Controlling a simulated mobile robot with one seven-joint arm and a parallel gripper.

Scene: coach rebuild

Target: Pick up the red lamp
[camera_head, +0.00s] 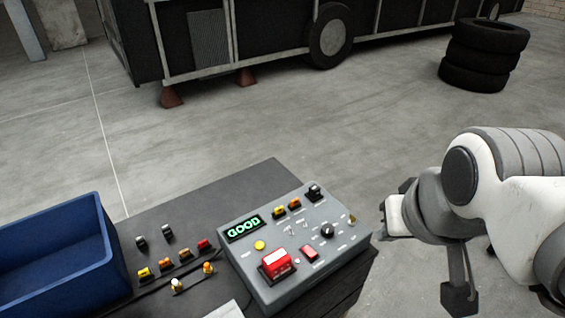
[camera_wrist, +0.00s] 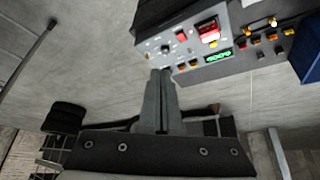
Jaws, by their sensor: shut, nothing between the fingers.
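The red lamp (camera_head: 203,244) is a small red-capped piece lying on the dark bench top. It is at the right end of a row of yellow and orange lamps, just left of the grey control box (camera_head: 352,243). In the wrist view the red lamp (camera_wrist: 240,45) is small, near the box's edge. My gripper (camera_head: 387,214) is to the right of the box, beyond the bench edge and well apart from the lamp. In the wrist view its fingers (camera_wrist: 161,74) are together with nothing between them.
A blue bin (camera_head: 60,262) stands on the bench's left. The box has a raised red cover (camera_head: 277,263) and a "GOOD" display (camera_head: 244,228). Stacked tyres (camera_head: 480,60) stand far off.

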